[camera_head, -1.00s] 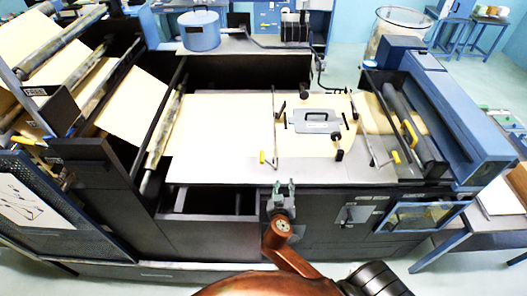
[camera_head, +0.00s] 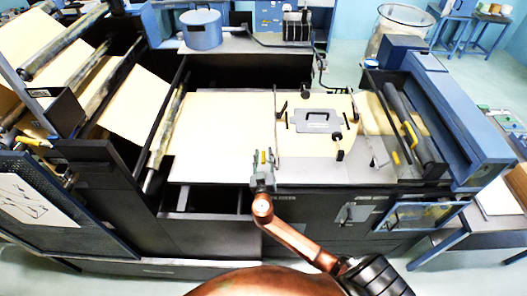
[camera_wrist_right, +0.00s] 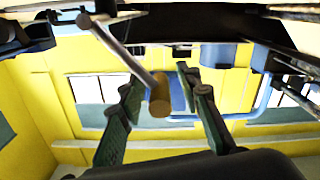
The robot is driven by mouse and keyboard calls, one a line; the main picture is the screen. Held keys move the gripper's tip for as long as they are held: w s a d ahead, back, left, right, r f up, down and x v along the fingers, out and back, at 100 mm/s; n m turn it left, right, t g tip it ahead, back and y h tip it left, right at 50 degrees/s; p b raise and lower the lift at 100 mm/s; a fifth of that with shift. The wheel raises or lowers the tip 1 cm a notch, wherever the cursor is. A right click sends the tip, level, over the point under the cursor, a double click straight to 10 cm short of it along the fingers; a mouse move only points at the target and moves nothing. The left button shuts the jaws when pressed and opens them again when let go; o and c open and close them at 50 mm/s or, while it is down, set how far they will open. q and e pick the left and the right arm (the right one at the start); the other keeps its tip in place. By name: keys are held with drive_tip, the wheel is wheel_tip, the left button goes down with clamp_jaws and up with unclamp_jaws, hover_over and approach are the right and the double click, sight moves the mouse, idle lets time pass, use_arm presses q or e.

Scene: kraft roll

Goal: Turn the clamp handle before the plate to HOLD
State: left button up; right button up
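The clamp handle (camera_head: 263,156) is a thin grey lever with a yellow grip at the front edge of the machine bed, left of the plate (camera_head: 317,121). My right gripper (camera_head: 263,160) is at this grip, a finger on either side. In the right wrist view the lever ends in an orange-yellow knob (camera_wrist_right: 160,95) between my green-padded fingers, with gaps on both sides. The gripper is open. The HOLD marking is not readable. My left gripper is not in view.
A second yellow-tipped lever (camera_head: 396,158) stands at the right of the bed. Black knobbed clamps (camera_head: 337,136) sit by the plate. A switch panel (camera_head: 357,212) is on the machine front. Pale paper (camera_head: 225,125) covers the bed's left, and rollers (camera_head: 405,110) lie at the right.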

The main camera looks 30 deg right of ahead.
drive_tip(key=shift+w+d, duration=0.3)
drive_tip(key=shift+w, duration=0.3)
drive_tip(key=shift+c, duration=0.7)
clamp_jaws()
